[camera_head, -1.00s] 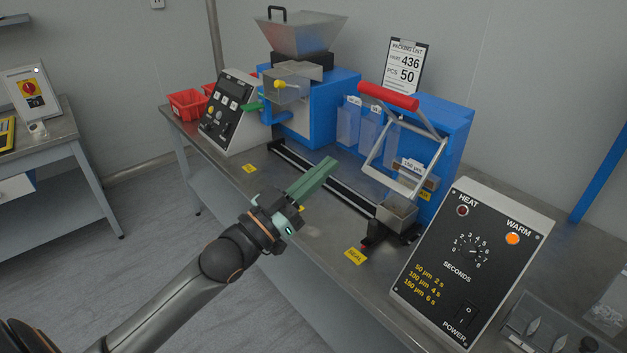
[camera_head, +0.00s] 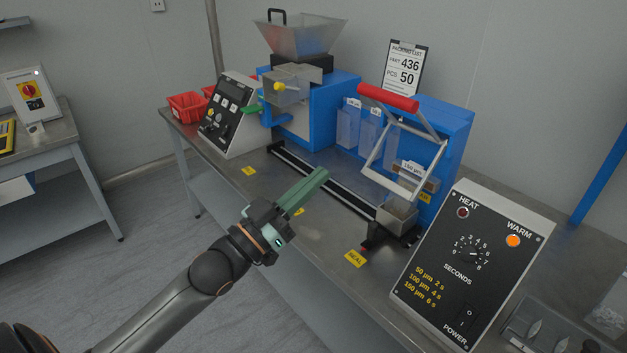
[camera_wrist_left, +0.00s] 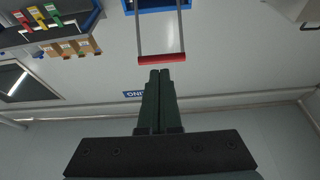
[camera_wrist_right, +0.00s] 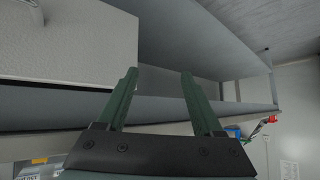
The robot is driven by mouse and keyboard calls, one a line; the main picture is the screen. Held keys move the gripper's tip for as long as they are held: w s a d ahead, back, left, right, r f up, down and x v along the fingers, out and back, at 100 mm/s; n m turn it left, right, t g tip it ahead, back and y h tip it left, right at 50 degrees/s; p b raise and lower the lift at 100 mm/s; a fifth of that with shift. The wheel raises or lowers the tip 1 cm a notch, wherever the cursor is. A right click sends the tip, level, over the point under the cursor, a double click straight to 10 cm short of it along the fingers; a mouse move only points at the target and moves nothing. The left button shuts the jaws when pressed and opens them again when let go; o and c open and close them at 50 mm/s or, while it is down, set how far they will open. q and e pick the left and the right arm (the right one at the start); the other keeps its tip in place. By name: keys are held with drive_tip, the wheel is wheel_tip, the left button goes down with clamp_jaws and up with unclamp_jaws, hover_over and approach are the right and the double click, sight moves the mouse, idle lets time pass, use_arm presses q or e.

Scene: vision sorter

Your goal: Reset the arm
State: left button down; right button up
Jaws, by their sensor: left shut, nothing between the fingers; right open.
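My left gripper (camera_head: 318,178) has green fingers and hangs over the front part of the bench, left of the sealer's small metal cup. It is shut and empty. In the left wrist view its fingers (camera_wrist_left: 160,75) lie side by side, with the sealer's red handle (camera_wrist_left: 161,58) beyond the tips. The same red handle (camera_head: 388,97) shows in the head view, apart from the gripper. My right gripper (camera_wrist_right: 160,75) shows only in its own wrist view, with fingers spread and nothing between them, near grey bench surfaces.
The metal bench (camera_head: 290,235) holds a blue machine with a hopper (camera_head: 300,38), a grey control panel (camera_head: 228,115), red bins (camera_head: 187,105), a black rail (camera_head: 330,188), and a HEAT/WARM timer box (camera_head: 470,265). A packing list (camera_head: 404,70) stands behind. A second table (camera_head: 40,145) is at left.

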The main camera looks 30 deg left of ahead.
drive_tip(key=shift+d, duration=0.1)
use_arm(q)
drive_tip(key=s+d+f+n+g+y+p, duration=0.1)
drive_tip(key=s+f+g+y+p, duration=0.15)
drive_tip(key=f, duration=0.55)
drive_tip(key=s+d+f+n+g+y+p, duration=0.1)
drive_tip(key=s+d+f+g+p, duration=0.2)
drive_tip(key=f, duration=0.5)
drive_tip(key=s+f+g+y+p, duration=0.1)
drive_tip(key=s+f+g+p, duration=0.25)
drive_tip(key=f, duration=0.45)
drive_tip(key=s+d+f+g, duration=0.2)
drive_tip(key=s+f, duration=0.4)
drive_tip(key=s, duration=0.3)
drive_tip(key=shift+s+d+f+g+y+p, duration=0.3)
drive_tip(key=shift+d+f+g+y+p, duration=0.1)
drive_tip(key=shift+d, duration=0.4)
use_arm(e)
wheel_tip(320, 180, up, 8)
drive_tip(key=s+d+h, duration=0.1)
drive_tip(key=d, duration=0.1)
drive_tip(key=shift+s+d+f, duration=0.15)
drive_tip(key=shift+d+f, duration=0.05)
